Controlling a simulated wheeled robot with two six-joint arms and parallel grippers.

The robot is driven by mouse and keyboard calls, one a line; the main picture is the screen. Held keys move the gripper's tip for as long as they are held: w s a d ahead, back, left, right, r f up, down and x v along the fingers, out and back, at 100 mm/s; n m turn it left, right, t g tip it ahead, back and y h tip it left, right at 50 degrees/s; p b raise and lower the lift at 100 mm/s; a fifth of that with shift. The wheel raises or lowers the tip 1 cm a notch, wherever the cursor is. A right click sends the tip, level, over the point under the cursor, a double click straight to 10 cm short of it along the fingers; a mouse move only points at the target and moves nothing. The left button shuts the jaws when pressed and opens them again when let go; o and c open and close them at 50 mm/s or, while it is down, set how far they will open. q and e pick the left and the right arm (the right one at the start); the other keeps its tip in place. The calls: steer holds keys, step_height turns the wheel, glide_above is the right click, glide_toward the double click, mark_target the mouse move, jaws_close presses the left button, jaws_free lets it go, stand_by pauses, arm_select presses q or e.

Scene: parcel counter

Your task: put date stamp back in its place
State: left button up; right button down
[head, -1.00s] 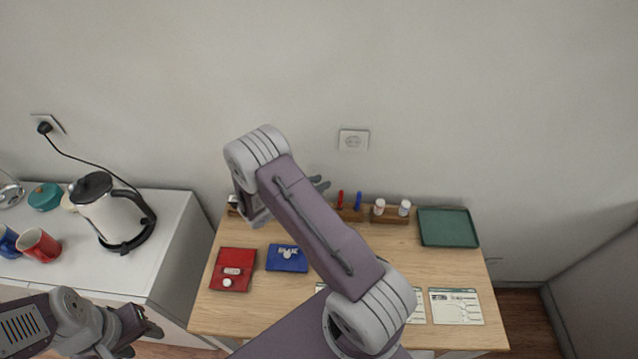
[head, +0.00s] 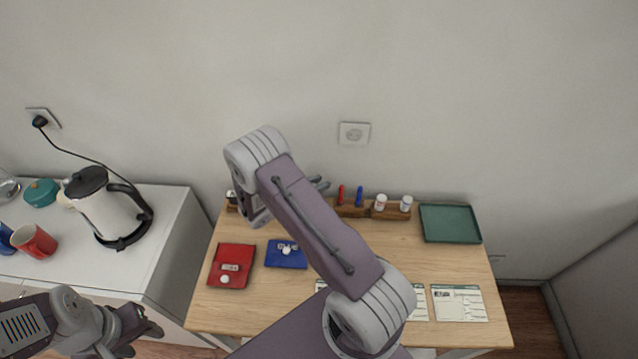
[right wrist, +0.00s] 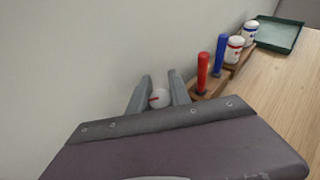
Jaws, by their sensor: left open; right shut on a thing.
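The date stamp, as far as I can tell, is the thing with a white round top and a red mark (right wrist: 159,98) between my right gripper's fingers in the right wrist view; its lower part is hidden. My right gripper (right wrist: 162,88) is shut on it near the back wall. In the head view my right arm hides most of this gripper (head: 320,185), and the stamp cannot be made out. My left gripper (head: 146,328) is open and empty, low at the left, in front of the white cabinet.
A green tray (head: 450,224), red pad (head: 231,267), blue pad (head: 287,259), printed forms (head: 458,303) and kettle (head: 100,212) also show.

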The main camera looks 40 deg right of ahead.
steer(key=shift+f+b, duration=1.3)
steer(key=shift+f, duration=0.35)
steer(key=c, duration=1.4)
jaws_free()
steer(key=shift+a+r+p, duration=0.3)
steer(key=shift+a, duration=0.15)
steer(key=shift+p+v, duration=0.7)
steer(key=shift+v, duration=1.45)
steer(key=o, duration=0.6)
steer(key=shift+s+f, duration=0.1)
steer(key=shift+c, duration=0.2)
